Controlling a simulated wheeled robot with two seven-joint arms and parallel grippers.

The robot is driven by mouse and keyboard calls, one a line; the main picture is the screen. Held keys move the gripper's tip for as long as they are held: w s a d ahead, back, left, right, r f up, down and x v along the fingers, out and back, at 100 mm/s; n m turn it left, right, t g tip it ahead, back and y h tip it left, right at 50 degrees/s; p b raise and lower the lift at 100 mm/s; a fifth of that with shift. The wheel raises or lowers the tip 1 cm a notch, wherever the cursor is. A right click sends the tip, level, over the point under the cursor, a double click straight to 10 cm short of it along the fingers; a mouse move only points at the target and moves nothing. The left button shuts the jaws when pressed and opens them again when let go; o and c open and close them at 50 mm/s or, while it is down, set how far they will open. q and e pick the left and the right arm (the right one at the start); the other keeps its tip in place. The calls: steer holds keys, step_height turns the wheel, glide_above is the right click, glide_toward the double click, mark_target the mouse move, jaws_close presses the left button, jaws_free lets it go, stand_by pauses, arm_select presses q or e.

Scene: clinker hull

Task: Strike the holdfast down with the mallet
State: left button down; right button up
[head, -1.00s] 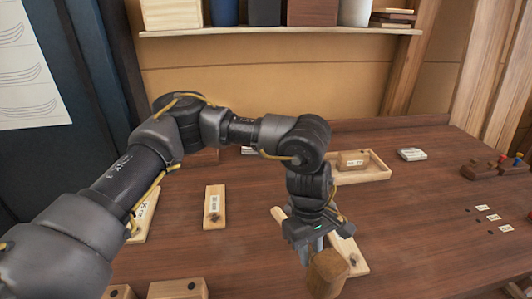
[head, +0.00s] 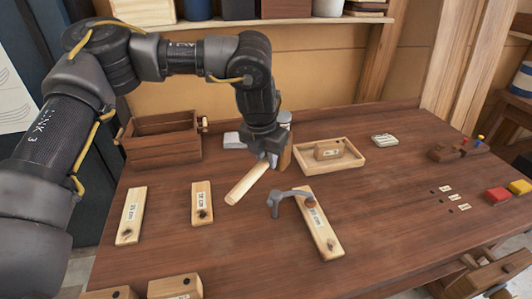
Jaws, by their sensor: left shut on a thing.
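My left gripper (head: 267,160) is shut on the mallet above the middle of the bench. The mallet's pale handle (head: 246,184) points down and to the left, and its brown head (head: 285,155) is partly hidden behind the gripper. The grey metal holdfast (head: 288,196) stands at a pale labelled board (head: 324,234), its arm reaching left with the pad end beyond the board's left side. It is just right of and nearer than the mallet, which looks apart from it. I cannot tell how deep its shank sits. My right gripper is out of view.
A wooden box (head: 160,148) stands at the back left. A shallow tray (head: 350,164) with a labelled block (head: 328,149) lies behind the holdfast. Two labelled boards (head: 131,216) (head: 202,204) lie left. Red and yellow blocks (head: 498,195) sit at the right edge. The bench's front middle is clear.

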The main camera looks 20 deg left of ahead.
arm_select(q)
steer(key=shift+f, duration=0.2)
steer(key=shift+f+b, duration=0.4)
steer(key=shift+b, duration=0.05)
steer(key=b+x, duration=0.1)
steer(key=x, duration=0.1)
steer(key=shift+s+f+b, duration=0.15)
steer(key=shift+f+b, duration=0.25)
